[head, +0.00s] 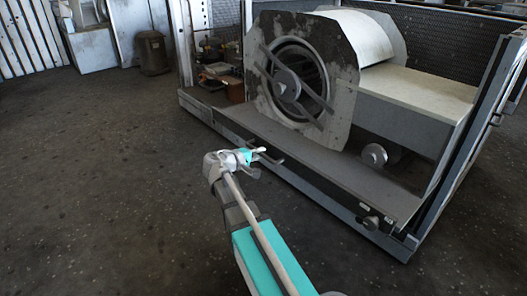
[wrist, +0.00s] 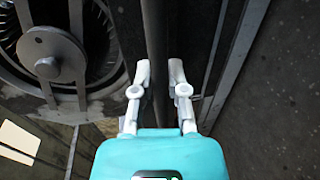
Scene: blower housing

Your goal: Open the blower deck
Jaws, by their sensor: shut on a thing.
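The blower deck (head: 335,168) is a long, flat grey panel along the open front of the housing, below the blower. It looks level. My gripper (head: 268,157) is at the deck's front edge, left of its middle. In the wrist view, the white fingers of my gripper (wrist: 159,75) sit on either side of a dark, narrow edge that looks like the front edge of the deck (wrist: 155,35). They are shut on it. The exact contact is too dark to see.
The blower wheel (head: 290,83) sits in its scroll housing behind the deck. A metal frame rail (head: 290,165) runs below the deck's front. A round knob (head: 371,223) is near the right end. Open floor (head: 110,190) lies left and in front.

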